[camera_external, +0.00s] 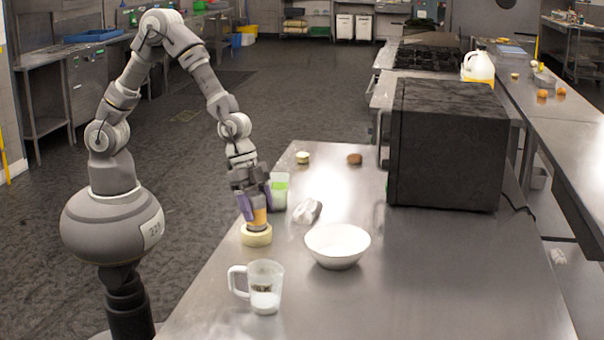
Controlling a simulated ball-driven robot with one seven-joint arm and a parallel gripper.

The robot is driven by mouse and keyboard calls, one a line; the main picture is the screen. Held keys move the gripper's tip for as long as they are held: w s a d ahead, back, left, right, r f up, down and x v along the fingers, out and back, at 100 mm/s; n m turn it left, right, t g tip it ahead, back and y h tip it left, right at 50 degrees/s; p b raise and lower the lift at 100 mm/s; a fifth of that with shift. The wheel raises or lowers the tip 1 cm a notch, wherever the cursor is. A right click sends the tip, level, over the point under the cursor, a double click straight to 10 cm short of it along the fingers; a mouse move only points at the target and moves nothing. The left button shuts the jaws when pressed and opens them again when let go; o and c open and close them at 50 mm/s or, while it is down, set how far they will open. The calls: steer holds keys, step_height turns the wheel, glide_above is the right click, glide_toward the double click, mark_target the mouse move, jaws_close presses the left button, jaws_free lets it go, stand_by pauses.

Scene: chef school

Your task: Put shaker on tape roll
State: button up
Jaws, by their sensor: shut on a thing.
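The shaker (259,217) is a small orange-yellow piece with a darker lower end, roughly upright between the purple fingers of my gripper (256,208). My gripper points down and is shut on it. The tape roll (256,239) is a pale yellow ring lying flat near the left edge of the steel table. The shaker is directly over the tape roll, its lower end at or very close to the top of the roll. I cannot tell whether they touch. The fingers hide part of the shaker.
A green-and-white cup (279,190) stands just behind my gripper. A crumpled silvery object (308,211) and a white bowl (337,245) are to the right. A clear mug (264,287) stands in front. A dark microwave (445,145) fills the table's back right. The front right is clear.

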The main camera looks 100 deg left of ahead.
steer(key=shift+f, duration=0.15)
steer(key=o, duration=1.2)
steer(key=shift+c, duration=0.2)
steer(key=shift+r, duration=0.3)
steer(key=p+v, duration=0.3)
steer(key=v, duration=0.8)
steer(key=shift+s+r+p, duration=0.15)
steer(key=shift+r+p, duration=0.2)
steer(key=shift+p, duration=0.05)
